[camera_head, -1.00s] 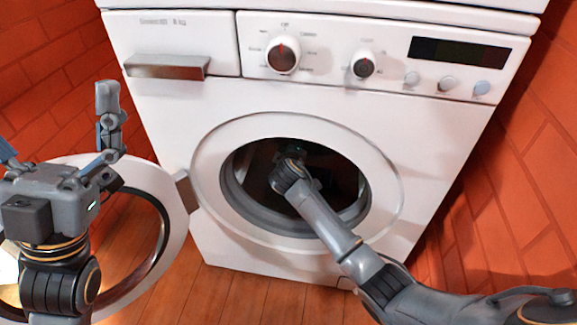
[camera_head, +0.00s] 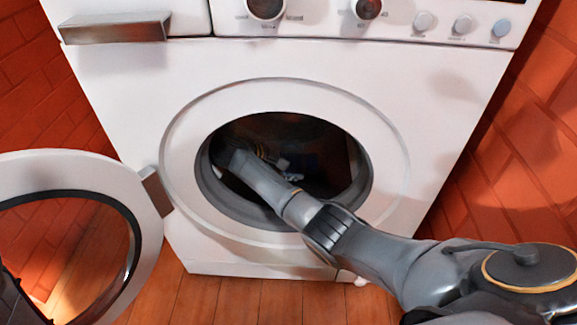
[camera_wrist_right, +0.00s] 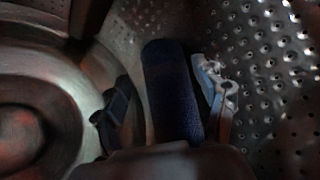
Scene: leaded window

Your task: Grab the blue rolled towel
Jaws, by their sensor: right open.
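The blue rolled towel (camera_wrist_right: 172,92) lies inside the washing machine drum. In the right wrist view it is a dark blue roll pointing away from me. My right gripper (camera_wrist_right: 168,105) is open, with one finger on each side of the towel. I cannot tell whether the fingers touch it. In the head view my right arm reaches through the round door opening, and the right gripper (camera_head: 282,163) shows only partly in the dark drum. The towel is hard to make out there.
The white washing machine (camera_head: 120,100) stands between red brick walls. Its round door (camera_head: 105,180) is swung open to the left. The perforated metal drum wall (camera_wrist_right: 275,80) is close to the gripper's right side.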

